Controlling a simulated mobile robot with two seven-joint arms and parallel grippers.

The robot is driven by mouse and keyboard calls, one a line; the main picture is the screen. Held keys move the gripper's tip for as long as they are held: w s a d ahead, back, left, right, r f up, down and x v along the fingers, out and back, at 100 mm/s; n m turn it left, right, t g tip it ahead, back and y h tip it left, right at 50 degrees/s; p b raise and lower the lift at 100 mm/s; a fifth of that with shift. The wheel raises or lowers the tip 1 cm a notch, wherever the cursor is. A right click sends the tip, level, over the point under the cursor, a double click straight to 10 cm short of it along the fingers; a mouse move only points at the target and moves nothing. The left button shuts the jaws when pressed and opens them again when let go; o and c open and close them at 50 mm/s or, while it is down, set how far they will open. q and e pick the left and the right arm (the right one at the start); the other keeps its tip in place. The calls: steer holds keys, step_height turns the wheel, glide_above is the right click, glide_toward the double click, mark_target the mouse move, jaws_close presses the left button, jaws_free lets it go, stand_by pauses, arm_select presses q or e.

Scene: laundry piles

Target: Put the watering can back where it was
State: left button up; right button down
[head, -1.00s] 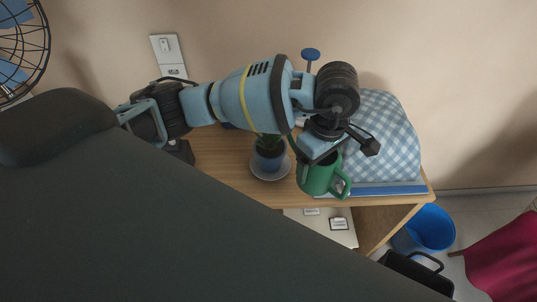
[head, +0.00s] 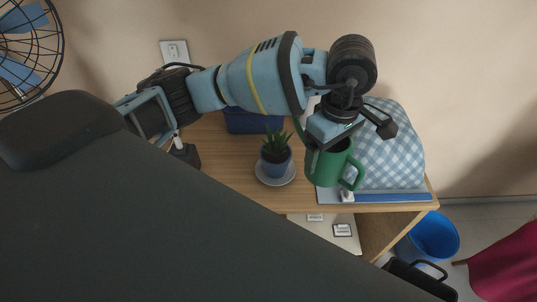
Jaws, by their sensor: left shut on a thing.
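The green watering can (head: 327,166) is near the right end of the wooden table, with its handle to the right and a thin green spout to the left. My left gripper (head: 342,140) is above it, shut on its upper part. The fingers and arm hide part of the rim. The can looks upright; whether its base touches the surface below cannot be told. My right gripper is not in view.
A potted plant (head: 276,160) on a saucer (head: 262,176) stands left of the can. A blue box (head: 250,122) stands behind. A blue bin (head: 432,238) is on the floor at right.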

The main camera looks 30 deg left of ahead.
arm_select(q)
steer(key=shift+a+f+m, duration=0.15)
steer(key=shift+a+m, duration=0.3)
steer(key=shift+m, duration=0.05)
steer(key=s+a+f+m, duration=0.2)
steer(key=a+m, duration=0.3)
steer(key=m, duration=0.1)
steer(key=s+a+f+m, duration=0.1)
steer(key=a+m, duration=0.4)
steer(key=m, duration=0.1)
steer(key=shift+s+f+m, duration=0.3)
steer(key=shift+s+f, duration=0.05)
steer(key=shift+f, duration=0.05)
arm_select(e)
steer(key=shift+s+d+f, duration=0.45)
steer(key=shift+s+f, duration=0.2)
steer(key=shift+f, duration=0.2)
arm_select(q)
steer(key=shift+d, duration=0.15)
